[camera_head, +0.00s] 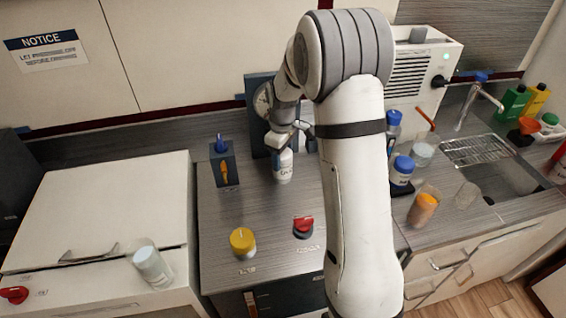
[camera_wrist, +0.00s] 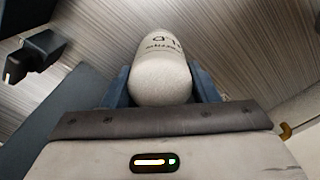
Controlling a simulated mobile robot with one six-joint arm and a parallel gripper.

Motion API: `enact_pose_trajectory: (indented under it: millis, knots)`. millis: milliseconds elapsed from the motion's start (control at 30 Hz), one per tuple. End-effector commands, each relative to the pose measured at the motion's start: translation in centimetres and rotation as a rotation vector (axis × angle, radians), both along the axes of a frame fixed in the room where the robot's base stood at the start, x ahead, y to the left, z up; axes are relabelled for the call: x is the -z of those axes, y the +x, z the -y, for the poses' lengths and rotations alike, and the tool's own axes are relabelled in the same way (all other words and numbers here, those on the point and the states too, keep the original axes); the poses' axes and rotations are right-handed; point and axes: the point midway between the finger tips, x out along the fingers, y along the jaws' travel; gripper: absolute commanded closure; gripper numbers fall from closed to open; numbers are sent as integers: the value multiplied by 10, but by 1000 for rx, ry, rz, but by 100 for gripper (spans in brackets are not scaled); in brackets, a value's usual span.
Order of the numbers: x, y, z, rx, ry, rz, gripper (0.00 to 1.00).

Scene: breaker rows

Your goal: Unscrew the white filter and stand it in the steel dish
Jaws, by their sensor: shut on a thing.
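The white filter (camera_head: 283,168) is a pale cylinder with dark lettering, upright below my gripper (camera_head: 284,138) in front of a dark panel at the back of the counter. In the wrist view, the filter (camera_wrist: 160,72) fills the space between the blue-grey fingers of my gripper (camera_wrist: 160,88), which is shut on it. Its upper end is hidden by the gripper in the head view. I cannot tell whether it is still threaded to a mount or free. I cannot make out a steel dish; my arm covers part of the counter.
A dark box (camera_head: 224,165) stands left of the filter. A yellow knob (camera_head: 242,241) and red knob (camera_head: 304,227) sit on the front counter. Blue-capped jar (camera_head: 402,171), orange-filled beaker (camera_head: 423,207) and the sink (camera_head: 508,176) are right of my arm. Counter between filter and knobs is clear.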

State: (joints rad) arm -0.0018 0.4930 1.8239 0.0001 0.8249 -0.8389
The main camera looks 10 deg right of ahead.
Motion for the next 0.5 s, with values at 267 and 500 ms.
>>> enact_pose_trajectory:
  millis: [267,500]
  knots:
    - [0,0,0,-368,-1,1,66]
    - [0,0,0,-690,0,1,66]
